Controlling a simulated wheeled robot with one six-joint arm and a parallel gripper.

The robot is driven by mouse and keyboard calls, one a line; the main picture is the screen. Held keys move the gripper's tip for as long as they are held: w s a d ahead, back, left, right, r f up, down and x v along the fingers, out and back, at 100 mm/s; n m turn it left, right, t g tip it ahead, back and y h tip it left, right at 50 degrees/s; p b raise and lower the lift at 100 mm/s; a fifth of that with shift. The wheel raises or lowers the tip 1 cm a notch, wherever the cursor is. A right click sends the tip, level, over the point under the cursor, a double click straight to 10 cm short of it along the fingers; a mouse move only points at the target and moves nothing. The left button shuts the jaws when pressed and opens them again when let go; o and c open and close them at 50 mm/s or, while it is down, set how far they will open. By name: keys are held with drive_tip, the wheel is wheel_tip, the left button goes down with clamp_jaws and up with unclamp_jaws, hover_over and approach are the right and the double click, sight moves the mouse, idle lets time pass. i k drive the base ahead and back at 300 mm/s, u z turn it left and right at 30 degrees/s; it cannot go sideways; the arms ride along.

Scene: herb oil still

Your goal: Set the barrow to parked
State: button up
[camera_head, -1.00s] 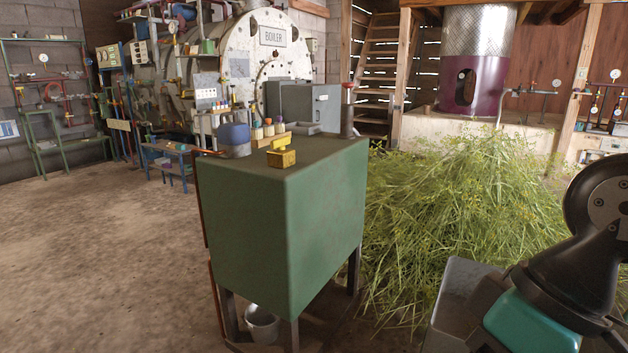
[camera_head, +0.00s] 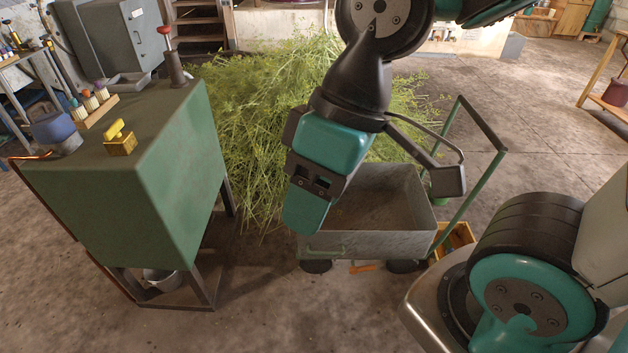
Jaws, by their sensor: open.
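The barrow (camera_head: 418,218) is a grey metal tray on small dark wheels, right of centre, with a green tubular push handle (camera_head: 478,190) rising at its right end. A small orange piece (camera_head: 362,267) shows low under its near side, between the wheels. My gripper (camera_head: 370,165) is in front of and above the tray, and its teal and black body hides the tray's left part. The gripper is open, with one black finger out to the right over the tray's right side. I see nothing between the fingers. The picture does not show clearly whether it touches the barrow.
A green cabinet (camera_head: 172,165) on legs stands at left, with a yellow block (camera_head: 119,140) on top and a bucket (camera_head: 165,280) beneath. A heap of cut herb (camera_head: 250,110) lies behind the barrow. A wooden crate (camera_head: 455,238) sits beside the handle. Floor at front is open.

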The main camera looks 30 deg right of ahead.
sight(387, 214)
drive_tip(key=z, duration=2.1)
drive_tip(key=i, duration=0.6)
drive_tip(key=u, duration=1)
